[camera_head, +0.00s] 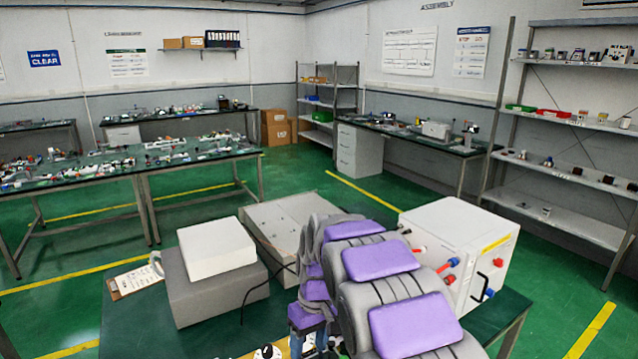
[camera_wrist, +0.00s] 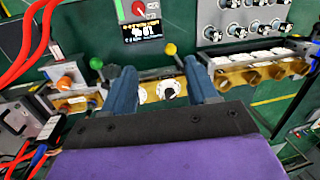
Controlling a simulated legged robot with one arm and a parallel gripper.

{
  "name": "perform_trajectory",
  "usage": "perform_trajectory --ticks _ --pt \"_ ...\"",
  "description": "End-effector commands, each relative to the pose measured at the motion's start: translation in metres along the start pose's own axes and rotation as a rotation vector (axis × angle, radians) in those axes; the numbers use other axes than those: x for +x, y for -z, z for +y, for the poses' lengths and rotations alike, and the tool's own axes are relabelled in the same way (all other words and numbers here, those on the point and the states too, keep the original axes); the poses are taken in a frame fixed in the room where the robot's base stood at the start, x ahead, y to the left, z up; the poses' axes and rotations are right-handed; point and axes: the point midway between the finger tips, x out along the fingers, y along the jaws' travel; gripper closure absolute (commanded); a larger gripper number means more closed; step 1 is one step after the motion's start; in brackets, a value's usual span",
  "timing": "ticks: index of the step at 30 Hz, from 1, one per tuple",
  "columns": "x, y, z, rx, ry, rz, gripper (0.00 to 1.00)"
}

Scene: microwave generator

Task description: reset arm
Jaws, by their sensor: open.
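My gripper (camera_wrist: 160,78) shows in the wrist view with its two blue fingers apart. Nothing is held between them. Beyond the fingers, a brass-coloured part with white dials (camera_wrist: 162,92) lies in the gap; I cannot tell how far it is from the fingertips. In the head view my purple and grey arm reaches over the near table, and the blue fingers (camera_head: 312,342) show only partly at the bottom, beside the arm.
A white box with red and blue connectors (camera_head: 460,250) stands right of my arm. A white box on a grey one (camera_head: 215,285), a flat grey case (camera_head: 285,222) and a clipboard (camera_head: 134,280) are to the left. Red cables (camera_wrist: 30,45) are at the wrist view's left.

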Motion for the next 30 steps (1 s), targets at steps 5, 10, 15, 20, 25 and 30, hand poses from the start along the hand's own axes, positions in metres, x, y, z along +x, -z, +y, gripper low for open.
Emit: perform_trajectory --ticks 5,10,15,20,25,30 --pt "-0.028 -0.061 0.002 0.112 -0.02 -0.007 0.42" --pt "-0.041 -0.12 -0.004 0.215 -0.034 -0.021 0.42" --pt "-0.049 -0.179 -0.013 0.312 -0.048 -0.03 0.42" --pt "-0.049 -0.235 -0.026 0.4 -0.058 -0.039 0.42" --pt "-0.042 -0.291 -0.042 0.489 -0.071 -0.047 0.42" --pt "-0.028 -0.342 -0.06 0.567 -0.084 -0.057 0.42"
